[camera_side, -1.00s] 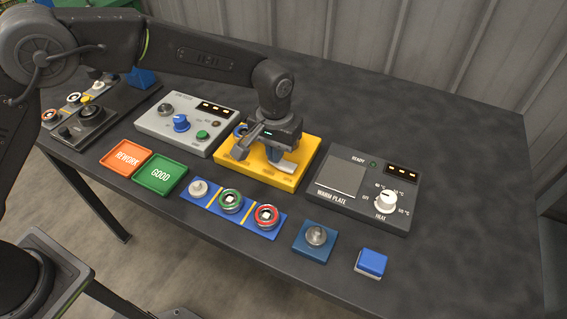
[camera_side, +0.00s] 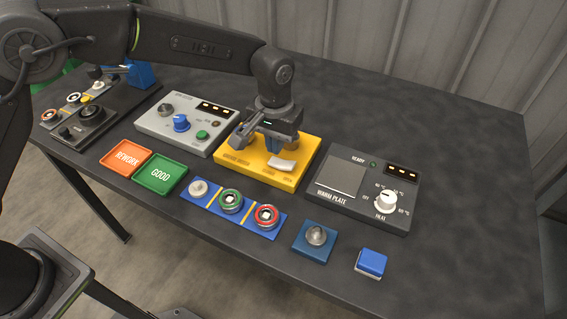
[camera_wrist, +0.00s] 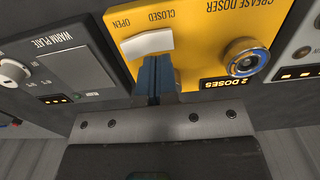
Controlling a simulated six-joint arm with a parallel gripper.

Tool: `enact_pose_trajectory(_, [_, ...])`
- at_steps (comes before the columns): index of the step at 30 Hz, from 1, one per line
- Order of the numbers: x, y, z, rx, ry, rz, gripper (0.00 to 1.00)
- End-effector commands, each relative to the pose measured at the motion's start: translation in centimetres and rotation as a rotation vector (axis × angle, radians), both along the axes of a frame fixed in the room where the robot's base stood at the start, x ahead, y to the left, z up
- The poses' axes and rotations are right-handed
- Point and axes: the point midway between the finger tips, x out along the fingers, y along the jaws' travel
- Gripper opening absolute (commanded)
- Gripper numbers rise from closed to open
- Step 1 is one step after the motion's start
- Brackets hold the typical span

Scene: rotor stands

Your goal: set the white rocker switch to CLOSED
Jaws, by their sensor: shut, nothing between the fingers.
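The white rocker switch (camera_side: 283,163) sits on the yellow grease doser (camera_side: 231,170), near its front right. CLOSED is printed by its left part and OPEN by its right part in the side view. In the wrist view the rocker (camera_wrist: 147,43) shows with these labels upside down, OPEN at the left and CLOSED at the right. Its OPEN end looks the higher one, though the tilt is hard to judge. My gripper (camera_side: 272,146) is shut and empty, just behind the rocker. In the wrist view its blue fingers (camera_wrist: 156,72) overlap the rocker's edge toward the CLOSED side; contact is unclear.
The doser's round knob (camera_wrist: 245,57) and 2 DOSES display stand beside the fingers. The warm plate (camera_side: 340,177) is right of the doser, a grey panel (camera_side: 150,127) left. In front lie a blue strip with round pieces (camera_side: 216,209) and green GOOD tray (camera_side: 160,174).

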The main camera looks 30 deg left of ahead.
Motion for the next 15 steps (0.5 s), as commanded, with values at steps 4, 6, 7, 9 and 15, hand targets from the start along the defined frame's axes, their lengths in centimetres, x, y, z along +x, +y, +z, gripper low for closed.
enact_pose_trajectory(4, [0.0, 0.0, 1.2, -0.001, -0.002, 0.0, 0.0])
enact_pose_trajectory(6, [0.0, 0.0, 1.8, -0.001, -0.003, 0.0, 0.0])
enact_pose_trajectory(7, [0.1, 0.0, 2.0, -0.001, -0.003, 0.0, 0.0])
enact_pose_trajectory(9, [0.0, 0.0, 2.5, -0.001, -0.002, 0.0, 0.0])
enact_pose_trajectory(15, [0.0, 0.0, 3.7, 0.0, -0.001, 0.0, 0.0])
